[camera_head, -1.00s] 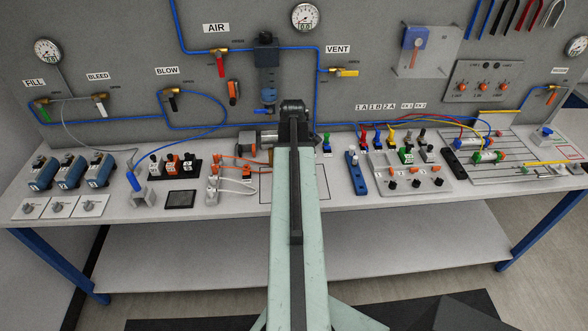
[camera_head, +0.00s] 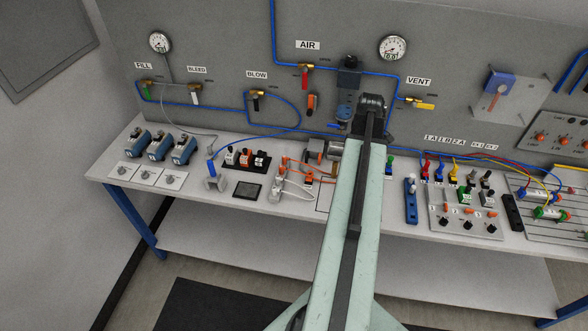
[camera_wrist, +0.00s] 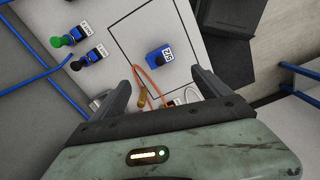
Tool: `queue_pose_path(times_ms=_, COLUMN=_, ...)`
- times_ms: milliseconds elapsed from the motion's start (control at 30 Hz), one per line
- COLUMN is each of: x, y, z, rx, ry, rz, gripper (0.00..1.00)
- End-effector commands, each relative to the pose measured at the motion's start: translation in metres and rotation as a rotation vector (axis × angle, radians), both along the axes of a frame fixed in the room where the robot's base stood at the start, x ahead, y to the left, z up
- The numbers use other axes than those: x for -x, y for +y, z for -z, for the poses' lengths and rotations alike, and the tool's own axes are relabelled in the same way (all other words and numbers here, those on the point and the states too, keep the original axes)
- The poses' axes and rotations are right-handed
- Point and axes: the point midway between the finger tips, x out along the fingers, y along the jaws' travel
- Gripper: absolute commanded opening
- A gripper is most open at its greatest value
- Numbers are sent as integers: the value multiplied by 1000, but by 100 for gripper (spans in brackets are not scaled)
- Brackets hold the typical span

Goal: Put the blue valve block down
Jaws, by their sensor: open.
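A blue valve block (camera_wrist: 159,57) with a white label and a dark round top shows in the wrist view, inside a black-outlined rectangle (camera_wrist: 113,44) on the pale bench top. My gripper (camera_wrist: 165,72) is open, one finger on each side of the picture. The block appears just past the fingertips, between their lines, with visible gaps to both. In the head view my arm hides the block, my gripper and most of the outline.
Two other blue blocks, one with a green knob (camera_wrist: 62,41) and one with a black knob (camera_wrist: 77,63), stand at upper left in the wrist view. The back panel (camera_head: 225,60) carries hoses and gauges.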

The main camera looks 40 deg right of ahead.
Motion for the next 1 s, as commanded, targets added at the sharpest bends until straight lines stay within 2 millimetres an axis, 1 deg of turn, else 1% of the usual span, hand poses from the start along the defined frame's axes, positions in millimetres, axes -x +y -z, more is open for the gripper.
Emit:
queue_pose_path(times_ms=67, x=-2, y=2, z=0, rx=0, ry=0, rz=1, gripper=87)
queue_pose_path(times_ms=133, x=-15, y=13, z=0, rx=0, ry=0, rz=4, gripper=87)
queue_pose_path(times_ms=167, x=-26, y=23, z=0, rx=0, ry=-1, rz=9, gripper=87)
queue_pose_path(times_ms=267, x=-80, y=81, z=0, rx=0, ry=-1, rz=45, gripper=87)
queue_pose_path(times_ms=300, x=-105, y=114, z=0, rx=0, ry=0, rz=67, gripper=87)
queue_pose_path(times_ms=367, x=-139, y=167, z=0, rx=0, ry=0, rz=103, gripper=87)
queue_pose_path(times_ms=400, x=-158, y=204, z=0, rx=0, ry=0, rz=130, gripper=87)
queue_pose_path(times_ms=467, x=-181, y=260, z=0, rx=0, ry=0, rz=168, gripper=87)
queue_pose_path(times_ms=500, x=-193, y=298, z=0, rx=0, ry=0, rz=194, gripper=87)
queue_pose_path(times_ms=567, x=-204, y=352, z=0, rx=0, ry=0, rz=232, gripper=87)
queue_pose_path(times_ms=600, x=-209, y=385, z=0, rx=0, ry=0, rz=256, gripper=87)
queue_pose_path(times_ms=700, x=-211, y=452, z=0, rx=0, ry=0, rz=308, gripper=87)
queue_pose_path(times_ms=800, x=-209, y=491, z=0, rx=0, ry=0, rz=343, gripper=87)
queue_pose_path(times_ms=833, x=-209, y=498, z=0, rx=0, ry=0, rz=350, gripper=87)
queue_pose_path(times_ms=900, x=-208, y=505, z=0, rx=0, ry=0, rz=362, gripper=87)
queue_pose_path(times_ms=1000, x=-208, y=506, z=0, rx=0, ry=0, rz=368, gripper=87)
